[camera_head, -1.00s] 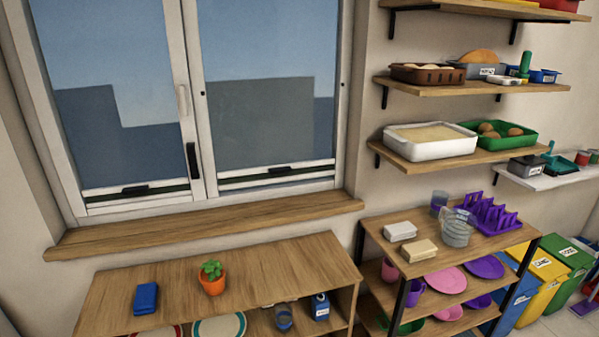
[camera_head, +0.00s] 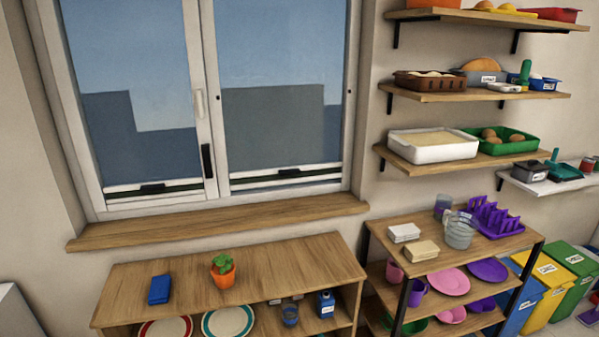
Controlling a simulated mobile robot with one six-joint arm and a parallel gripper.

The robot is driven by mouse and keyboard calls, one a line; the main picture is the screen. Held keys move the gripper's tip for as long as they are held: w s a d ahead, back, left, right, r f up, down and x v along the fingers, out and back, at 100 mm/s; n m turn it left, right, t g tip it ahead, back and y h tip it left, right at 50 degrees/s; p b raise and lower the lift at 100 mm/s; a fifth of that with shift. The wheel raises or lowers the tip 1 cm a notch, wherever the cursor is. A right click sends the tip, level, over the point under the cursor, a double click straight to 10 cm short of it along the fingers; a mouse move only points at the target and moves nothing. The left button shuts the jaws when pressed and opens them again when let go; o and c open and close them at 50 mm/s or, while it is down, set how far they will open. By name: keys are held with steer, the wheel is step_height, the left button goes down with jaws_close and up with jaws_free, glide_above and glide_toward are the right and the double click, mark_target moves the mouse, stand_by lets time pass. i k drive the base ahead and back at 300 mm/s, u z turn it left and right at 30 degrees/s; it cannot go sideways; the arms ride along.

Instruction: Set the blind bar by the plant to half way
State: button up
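A potted plant (camera_head: 222,268) in an orange pot stands on the low wooden shelf unit below the window. Two pale blind bars with dark grips cross the window, the left bar (camera_head: 152,189) and the right bar (camera_head: 289,173). Both sit low, near the bottom of their panes. The plant stands below and between them, so I cannot clearly tell which bar is nearer. My gripper is not in view.
A wooden sill (camera_head: 220,222) juts out under the window. The low shelf unit (camera_head: 300,262) also holds a blue item (camera_head: 159,289) and plates. A rack (camera_head: 490,245) with dishes and wall shelves (camera_head: 470,97) stand to the right.

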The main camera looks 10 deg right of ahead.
mark_target(290, 170)
steer(key=u, duration=0.1)
steer(key=i, duration=0.95)
steer(key=z, duration=0.95)
steer(key=k, duration=0.15)
steer(key=u, duration=2.95)
